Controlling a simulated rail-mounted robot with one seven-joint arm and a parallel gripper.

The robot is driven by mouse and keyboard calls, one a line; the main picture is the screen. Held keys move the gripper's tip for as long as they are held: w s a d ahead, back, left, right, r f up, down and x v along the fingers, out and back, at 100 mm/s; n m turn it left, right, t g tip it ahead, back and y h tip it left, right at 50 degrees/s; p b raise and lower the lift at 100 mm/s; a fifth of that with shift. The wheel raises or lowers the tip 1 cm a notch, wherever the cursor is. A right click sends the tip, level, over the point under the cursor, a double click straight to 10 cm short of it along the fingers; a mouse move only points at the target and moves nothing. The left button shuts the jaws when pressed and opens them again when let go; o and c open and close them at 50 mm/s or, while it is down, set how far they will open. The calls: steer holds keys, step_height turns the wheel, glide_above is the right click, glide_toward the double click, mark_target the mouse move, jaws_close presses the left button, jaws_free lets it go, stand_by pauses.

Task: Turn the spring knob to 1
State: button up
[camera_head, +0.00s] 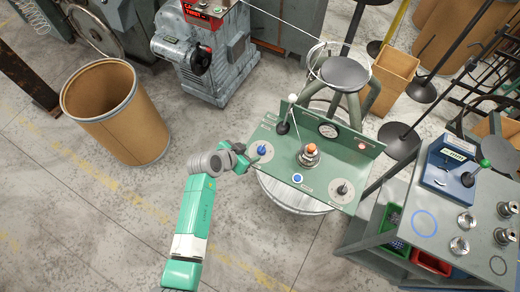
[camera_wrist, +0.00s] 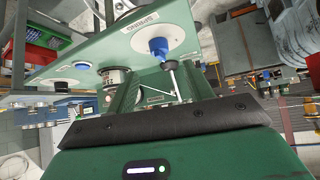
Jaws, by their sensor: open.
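The spring knob (camera_head: 261,150) is a small blue knob on a round pale dial at the left end of the green panel. In the wrist view the blue knob (camera_wrist: 157,47) stands on its white dial, beside a label reading SPRING. The dial's numbers and the knob's setting are too small to read. My gripper (camera_head: 242,157) is just left of the knob in the head view. In the wrist view my gripper (camera_wrist: 160,92) is open and empty, with the knob beyond its fingertips. The knob appears apart from the fingers.
The green panel (camera_head: 325,172) also carries a white-tipped lever (camera_head: 291,115), an orange-topped part (camera_head: 310,150), a blue button (camera_head: 297,178) and a second dial (camera_head: 342,190). A brown bin (camera_head: 115,115) stands left. A grey workbench (camera_head: 440,235) stands right. Open floor lies around my arm.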

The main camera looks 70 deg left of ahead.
mark_target(259, 150)
steer(key=b+x, duration=0.1)
steer(key=x, duration=0.7)
steer(key=shift+r, duration=0.1)
steer(key=shift+c, duration=0.2)
steer(key=shift+r, duration=0.1)
steer(key=c, duration=0.9)
